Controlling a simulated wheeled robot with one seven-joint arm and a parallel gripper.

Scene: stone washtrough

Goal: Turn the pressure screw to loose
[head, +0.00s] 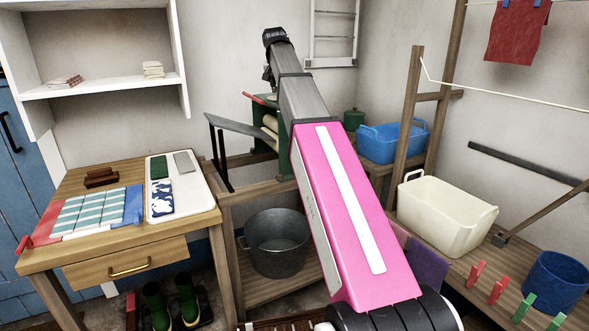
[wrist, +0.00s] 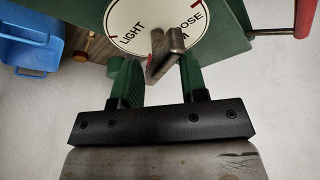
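The pressure screw's grey bar handle (wrist: 166,56) stands out from a white dial (wrist: 130,22) in the wrist view. The dial reads "LIGHT" at left and the end of a word, "OSE", at right. The bar hides part of the lettering and slants up to the right. My gripper (wrist: 155,75) is open, with one green-padded finger on each side of the bar. I cannot tell whether the right finger touches it. In the head view the green mangle frame (head: 284,165) and rollers (head: 270,123) are partly behind my arm; the screw and fingertips are hidden there.
A blue tub (head: 385,143) and a cream tub (head: 445,208) stand to the right. A grey metal tub (head: 277,243) sits below the mangle. A wooden table (head: 120,255) with folded cloths is at left. A red handle (wrist: 304,16) shows at right in the wrist view.

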